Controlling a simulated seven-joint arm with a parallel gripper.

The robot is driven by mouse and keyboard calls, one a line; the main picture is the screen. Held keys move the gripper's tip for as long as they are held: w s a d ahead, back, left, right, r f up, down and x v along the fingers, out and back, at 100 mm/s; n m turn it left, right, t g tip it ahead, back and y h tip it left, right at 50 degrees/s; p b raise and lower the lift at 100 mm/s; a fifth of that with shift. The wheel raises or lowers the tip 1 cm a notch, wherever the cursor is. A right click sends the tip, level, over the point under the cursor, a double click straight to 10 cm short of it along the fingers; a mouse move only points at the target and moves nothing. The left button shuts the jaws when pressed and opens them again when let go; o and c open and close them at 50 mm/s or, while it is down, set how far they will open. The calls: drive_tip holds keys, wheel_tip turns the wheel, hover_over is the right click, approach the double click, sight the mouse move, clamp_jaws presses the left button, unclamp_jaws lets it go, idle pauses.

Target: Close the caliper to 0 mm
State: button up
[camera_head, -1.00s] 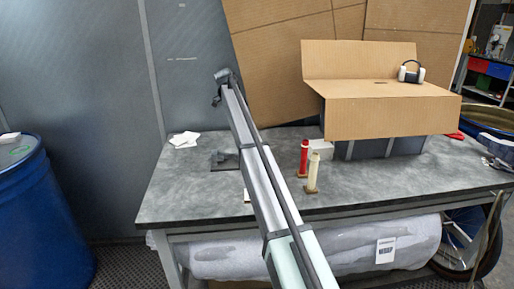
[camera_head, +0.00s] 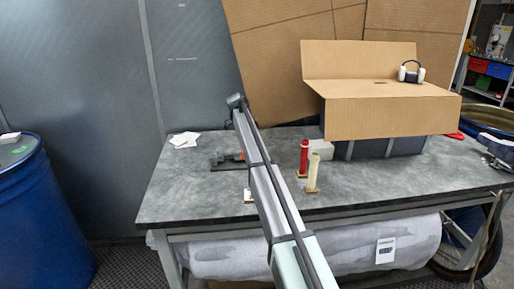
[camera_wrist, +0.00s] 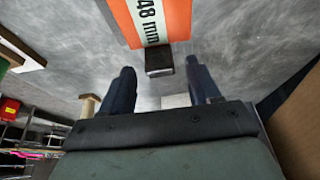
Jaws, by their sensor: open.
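The caliper (camera_head: 226,163) lies on the grey workbench (camera_head: 200,195) as a dark, flat piece with some orange, partly hidden behind my arm in the head view. In the wrist view an orange body with a white strip (camera_wrist: 150,22) reading "48 mm" shows at the top, cut off by the frame edge. A dark block (camera_wrist: 159,60) sits at its near end. My gripper (camera_wrist: 160,68) is open, with its two dark fingers apart and the dark block showing between and just beyond their tips. Nothing is held. I cannot tell whether the fingers touch the block.
A cardboard box (camera_head: 385,115) stands at the back right. White papers (camera_head: 185,139) lie at the back left. The bench's left front is clear.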

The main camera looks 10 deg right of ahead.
drive_tip(key=shift+x, duration=1.4)
drive_tip(key=shift+c, duration=0.3)
clamp_jaws()
